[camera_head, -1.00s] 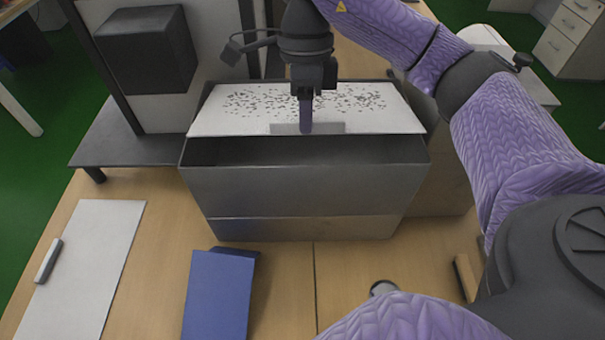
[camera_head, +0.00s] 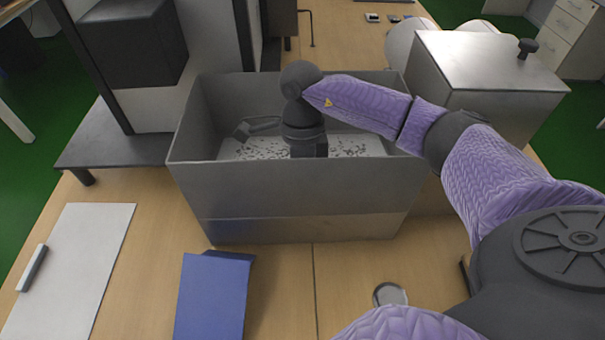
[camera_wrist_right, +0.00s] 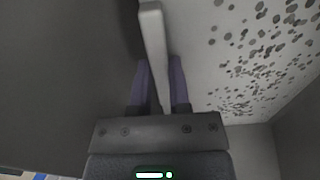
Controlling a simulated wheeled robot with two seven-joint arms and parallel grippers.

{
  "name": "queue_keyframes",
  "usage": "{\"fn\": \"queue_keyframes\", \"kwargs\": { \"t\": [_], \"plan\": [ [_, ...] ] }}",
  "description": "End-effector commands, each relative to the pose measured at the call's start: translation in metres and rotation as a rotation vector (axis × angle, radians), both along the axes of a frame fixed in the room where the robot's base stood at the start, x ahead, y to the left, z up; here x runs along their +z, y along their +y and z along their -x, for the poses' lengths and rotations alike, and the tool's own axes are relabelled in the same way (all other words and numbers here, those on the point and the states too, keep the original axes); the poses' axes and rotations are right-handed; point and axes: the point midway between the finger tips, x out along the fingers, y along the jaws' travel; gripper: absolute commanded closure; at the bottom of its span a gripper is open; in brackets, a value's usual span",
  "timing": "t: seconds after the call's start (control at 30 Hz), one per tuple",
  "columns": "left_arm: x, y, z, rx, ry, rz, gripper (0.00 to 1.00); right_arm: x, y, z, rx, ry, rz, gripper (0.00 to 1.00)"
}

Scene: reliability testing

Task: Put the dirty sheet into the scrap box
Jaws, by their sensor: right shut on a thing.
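The dirty sheet (camera_head: 355,147), white with dark specks, is down inside the grey scrap box (camera_head: 300,195), below its rim. In the right wrist view the dirty sheet (camera_wrist_right: 265,55) lies to the right of my fingers, with its pale handle bar (camera_wrist_right: 156,50) between them. My right gripper (camera_wrist_right: 162,85) is shut on that handle. In the head view my right wrist reaches down into the box, and the front wall hides the fingertips and the sheet's lower part. My left gripper is not in view.
A clean white sheet with a grey handle (camera_head: 72,270) lies on the table at left. A blue block (camera_head: 213,295) stands in front of the box. A dark block (camera_head: 130,45) is on a stand behind left. A metal box with a knob (camera_head: 480,75) is behind right.

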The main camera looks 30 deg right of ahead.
Motion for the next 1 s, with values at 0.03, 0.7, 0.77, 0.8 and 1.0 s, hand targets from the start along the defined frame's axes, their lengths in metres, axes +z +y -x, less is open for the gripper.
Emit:
{"fn": "queue_keyframes", "kwargs": {
  "t": [0.03, 0.7, 0.77, 0.8, 1.0],
  "plan": [
    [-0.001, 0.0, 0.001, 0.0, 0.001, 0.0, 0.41, -0.001, 0.0, 0.0, 0.0, 0.0, 0.0, 1.0],
    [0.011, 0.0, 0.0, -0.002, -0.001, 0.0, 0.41, 0.056, -0.007, -0.012, -0.001, -0.007, 0.0, 0.63],
    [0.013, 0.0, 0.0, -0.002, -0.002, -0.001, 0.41, 0.073, -0.009, -0.016, -0.002, -0.007, 0.001, 0.63],
    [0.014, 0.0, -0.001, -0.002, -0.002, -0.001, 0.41, 0.083, -0.01, -0.018, -0.001, -0.006, -0.001, 0.63],
    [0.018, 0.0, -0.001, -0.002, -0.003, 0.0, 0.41, 0.114, -0.015, -0.025, 0.0, -0.002, 0.0, 0.63]
  ]
}}
